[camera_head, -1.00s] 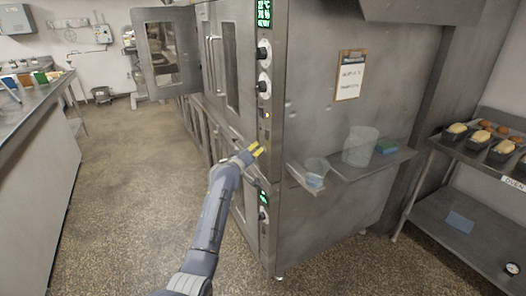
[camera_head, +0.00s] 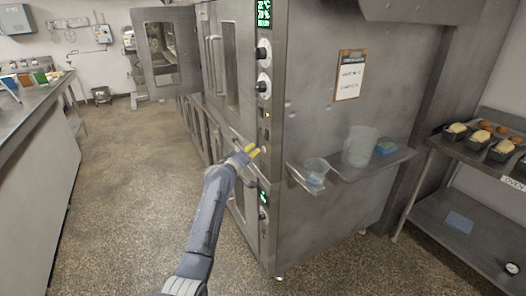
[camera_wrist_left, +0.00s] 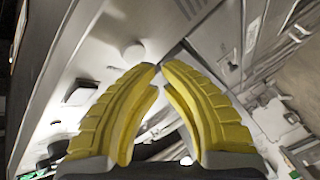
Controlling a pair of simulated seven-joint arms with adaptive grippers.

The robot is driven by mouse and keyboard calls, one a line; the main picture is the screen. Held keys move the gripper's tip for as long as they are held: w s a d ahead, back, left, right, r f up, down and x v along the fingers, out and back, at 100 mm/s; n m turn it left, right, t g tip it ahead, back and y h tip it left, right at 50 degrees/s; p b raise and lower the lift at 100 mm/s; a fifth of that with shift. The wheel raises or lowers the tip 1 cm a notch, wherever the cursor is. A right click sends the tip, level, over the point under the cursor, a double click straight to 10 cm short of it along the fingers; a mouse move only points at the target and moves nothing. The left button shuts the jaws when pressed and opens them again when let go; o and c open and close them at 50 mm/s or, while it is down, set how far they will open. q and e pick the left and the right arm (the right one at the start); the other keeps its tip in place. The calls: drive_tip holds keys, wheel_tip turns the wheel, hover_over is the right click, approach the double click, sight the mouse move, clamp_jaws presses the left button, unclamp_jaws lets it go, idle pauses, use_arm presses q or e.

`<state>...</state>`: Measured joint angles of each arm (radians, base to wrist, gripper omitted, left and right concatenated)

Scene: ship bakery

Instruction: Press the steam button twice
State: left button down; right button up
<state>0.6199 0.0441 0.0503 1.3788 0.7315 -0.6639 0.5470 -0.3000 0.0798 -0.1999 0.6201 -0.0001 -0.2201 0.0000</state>
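The oven's narrow control panel (camera_head: 265,128) faces left of the corner in the head view. A small pale round button (camera_head: 264,149) sits on it beside my fingertips; I cannot read a label. In the left wrist view a pale round button (camera_wrist_left: 133,52) shows just beyond the fingertips, apart from them in the picture. My left gripper (camera_head: 253,151) has its yellow fingers brought together at the tips and holds nothing. It also shows in the left wrist view (camera_wrist_left: 160,68). I cannot tell exactly how far the tips are from the panel. My right gripper is not in view.
Dark knobs (camera_head: 262,53) and a green display (camera_head: 264,13) are above on the panel. Another display (camera_head: 263,196) is below. A metal shelf (camera_head: 345,174) with a clear container (camera_head: 360,146) juts out at right. The floor at left is open.

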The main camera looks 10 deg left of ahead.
use_arm(q)
drive_tip(key=shift+s+a, duration=1.65)
drive_tip(key=shift+a, duration=0.25)
idle(0.9)
drive_tip(key=c, duration=2.1)
unclamp_jaws()
drive_tip(key=shift+a+f, duration=0.1)
clamp_jaws()
drive_tip(key=shift+s+a, duration=1.2)
drive_tip(key=shift+a, duration=0.2)
